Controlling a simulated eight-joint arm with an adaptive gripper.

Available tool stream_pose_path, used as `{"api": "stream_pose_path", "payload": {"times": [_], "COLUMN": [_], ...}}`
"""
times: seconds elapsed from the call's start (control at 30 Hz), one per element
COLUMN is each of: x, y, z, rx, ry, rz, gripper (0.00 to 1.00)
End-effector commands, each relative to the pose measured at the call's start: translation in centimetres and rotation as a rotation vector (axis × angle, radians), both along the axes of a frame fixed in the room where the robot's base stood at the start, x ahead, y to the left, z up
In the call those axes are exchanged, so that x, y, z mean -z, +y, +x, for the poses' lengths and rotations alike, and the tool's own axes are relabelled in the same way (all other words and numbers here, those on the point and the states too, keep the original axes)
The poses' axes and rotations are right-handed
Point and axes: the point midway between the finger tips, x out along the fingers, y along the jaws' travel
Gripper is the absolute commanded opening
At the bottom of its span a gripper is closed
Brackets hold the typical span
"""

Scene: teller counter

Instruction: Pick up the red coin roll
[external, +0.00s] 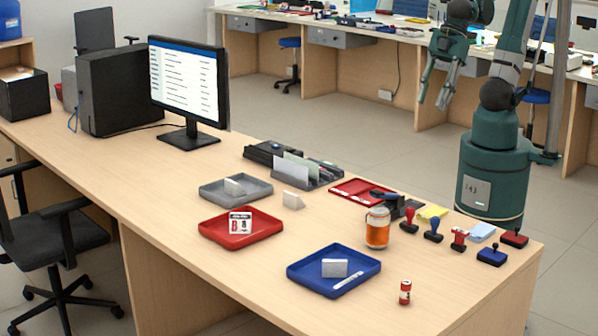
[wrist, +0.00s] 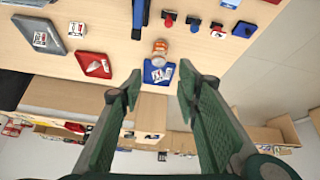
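The red coin roll (external: 405,292) is a small upright cylinder with a pale band. It stands on the counter in the external view, right of the blue tray (external: 303,274) and near the front edge. I cannot make it out in the wrist view, where my right finger may hide it. My gripper (external: 436,96) is raised at the upper right of the external view, far from the roll. In the wrist view my gripper (wrist: 159,90) is open, with nothing between its fingers.
A jar of orange liquid (external: 377,228) stands behind the blue tray. Several stamps, including a red stamp (external: 459,240) and a blue stamp (external: 492,255), stand at the right. A red tray (external: 262,233) and a monitor (external: 188,83) are left. Bare counter surrounds the roll.

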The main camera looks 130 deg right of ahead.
Motion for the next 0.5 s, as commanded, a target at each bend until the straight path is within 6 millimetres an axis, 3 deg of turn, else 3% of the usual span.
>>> {"api": "stream_pose_path", "payload": {"times": [0.5], "x": [-1.3], "y": [2.6], "z": [8.0], "rx": [-0.161], "ry": [0.082], "rz": [-0.070], "gripper": [0.33]}}
